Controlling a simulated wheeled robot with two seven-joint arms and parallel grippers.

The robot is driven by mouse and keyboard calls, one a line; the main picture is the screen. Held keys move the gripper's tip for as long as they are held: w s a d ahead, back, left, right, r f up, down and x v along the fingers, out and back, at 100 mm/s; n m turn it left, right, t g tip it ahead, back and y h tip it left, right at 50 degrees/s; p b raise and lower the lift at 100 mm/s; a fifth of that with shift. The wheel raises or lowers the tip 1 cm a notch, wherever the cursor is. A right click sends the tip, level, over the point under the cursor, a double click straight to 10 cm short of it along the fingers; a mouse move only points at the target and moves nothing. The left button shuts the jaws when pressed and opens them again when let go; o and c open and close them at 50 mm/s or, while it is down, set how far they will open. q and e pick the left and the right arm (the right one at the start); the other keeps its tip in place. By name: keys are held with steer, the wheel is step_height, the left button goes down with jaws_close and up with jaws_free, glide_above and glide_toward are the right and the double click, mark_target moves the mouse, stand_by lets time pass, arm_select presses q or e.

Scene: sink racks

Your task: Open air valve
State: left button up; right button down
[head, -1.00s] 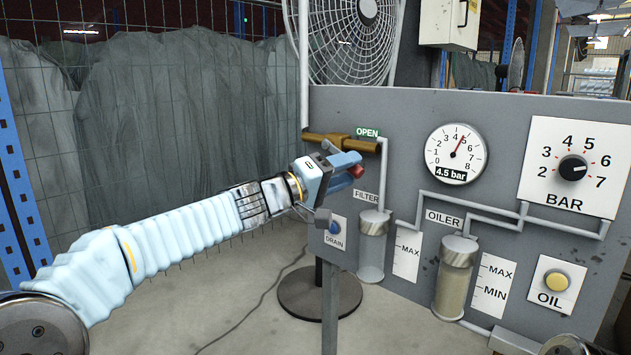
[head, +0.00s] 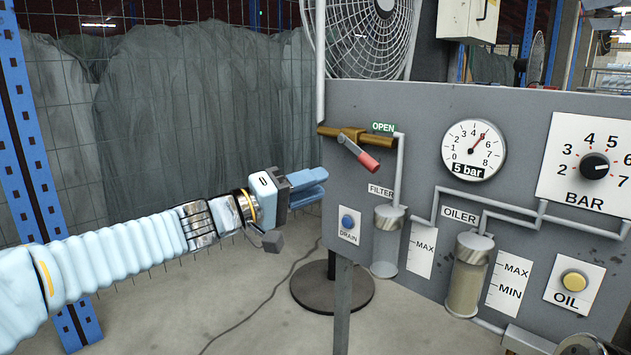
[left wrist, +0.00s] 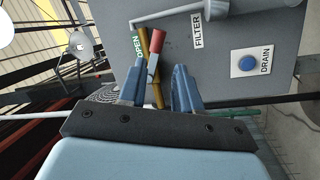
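The air valve is a brass body (head: 355,132) on a pipe at the panel's upper left edge, beside a green OPEN label (head: 383,127). Its red-tipped lever (head: 366,159) slants down to the right from the brass body. My left gripper (head: 324,183) is below and left of the lever, apart from it, with nothing held. In the left wrist view, the two blue fingers stand apart, and the red lever end (left wrist: 157,42) shows beyond the gap between them. The pressure gauge (head: 474,149) reads 5 bar. My right gripper is not in view.
The grey panel (head: 520,115) also carries a filter (head: 387,240), an oiler (head: 468,275), a blue drain button (head: 347,222) and a BAR knob (head: 594,166). A fan (head: 365,35) stands behind it. Free room lies left of the panel, before a wire fence.

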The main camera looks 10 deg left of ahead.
mark_target(358, 154)
arm_select(q)
steer(key=f+n+p, duration=0.1)
steer(key=w+d+f+n+g+h+p, duration=0.1)
steer(key=n+p, duration=0.1)
steer(key=w+f+n+g+h+p, duration=0.1)
steer(key=f+p, duration=0.1)
steer(key=shift+w+d+n, duration=0.2)
steer(key=shift+d+n, duration=0.1)
steer(key=shift+d, duration=0.05)
steer(key=c, duration=0.4)
steer(key=n+p, duration=0.1)
steer(key=f+n+h+p, duration=0.1)
steer(key=f+n+p, duration=0.1)
steer(key=shift+w+a+n+h, duration=0.3)
steer(key=shift+n+h, duration=0.1)
jaws_close()
steer(key=a+f+n+t+p, duration=0.3)
steer(key=n+t, duration=0.1)
steer(key=n, duration=0.4)
steer(key=s+r+x, duration=0.2)
steer(key=x, duration=1)
steer(key=shift+w+d+h+p, duration=0.2)
steer(key=shift+h+p, duration=0.1)
steer(key=shift+h, duration=0.1)
steer(key=shift+r, duration=0.15)
